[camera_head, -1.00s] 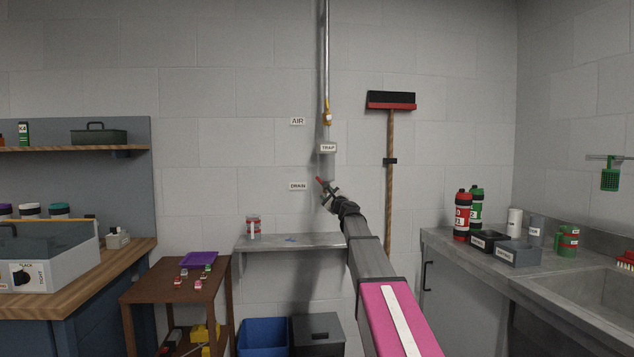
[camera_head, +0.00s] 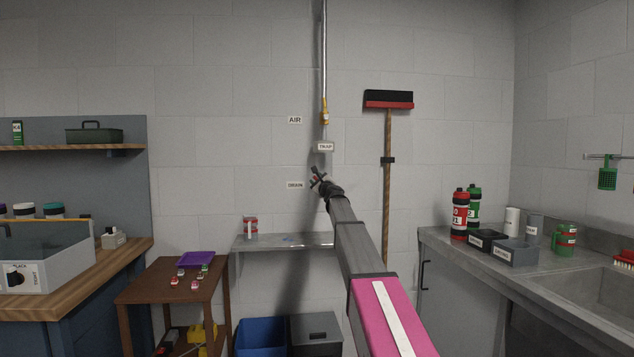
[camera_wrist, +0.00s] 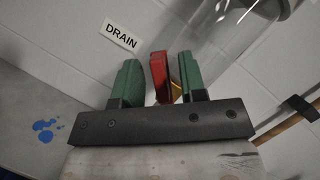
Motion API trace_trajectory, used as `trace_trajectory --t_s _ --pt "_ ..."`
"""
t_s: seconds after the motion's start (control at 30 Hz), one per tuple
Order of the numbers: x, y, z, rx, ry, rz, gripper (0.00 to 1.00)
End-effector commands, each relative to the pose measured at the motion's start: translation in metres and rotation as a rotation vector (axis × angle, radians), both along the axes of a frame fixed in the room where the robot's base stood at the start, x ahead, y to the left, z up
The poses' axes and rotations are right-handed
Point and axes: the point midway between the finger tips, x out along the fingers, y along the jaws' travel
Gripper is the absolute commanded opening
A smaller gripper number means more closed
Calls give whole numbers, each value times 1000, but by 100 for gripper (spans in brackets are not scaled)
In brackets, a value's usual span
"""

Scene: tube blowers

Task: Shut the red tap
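The red tap handle (camera_wrist: 159,72) is in the wrist view beside the DRAIN label (camera_wrist: 121,36), below the clear trap tube (camera_wrist: 225,30). A bit of brass shows at its right. My gripper (camera_wrist: 160,72) has two green fingers, one on each side of the handle, with narrow gaps showing; it is open around the handle. In the head view my gripper (camera_head: 319,178) is at the foot of the wall pipe, right of the DRAIN label (camera_head: 295,185), and mostly covers the tap.
The pipe (camera_head: 324,50) runs up the wall with a brass fitting (camera_head: 325,112) by the AIR label (camera_head: 295,120). A metal shelf (camera_head: 280,242) is below. A squeegee (camera_head: 388,150) hangs to the right. The wall between is bare.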

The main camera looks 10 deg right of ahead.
Motion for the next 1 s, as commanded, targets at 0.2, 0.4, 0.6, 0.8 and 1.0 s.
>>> trace_trajectory --t_s 0.2,0.4,0.6,0.8,1.0 --pt "3 1 1 0 0 0 38" --pt "3 1 1 0 0 0 0" --pt "3 1 0 -3 0 0 0" --pt "3 3 -2 -45 0 -1 0" --pt "2 7 -7 -160 0 0 0"
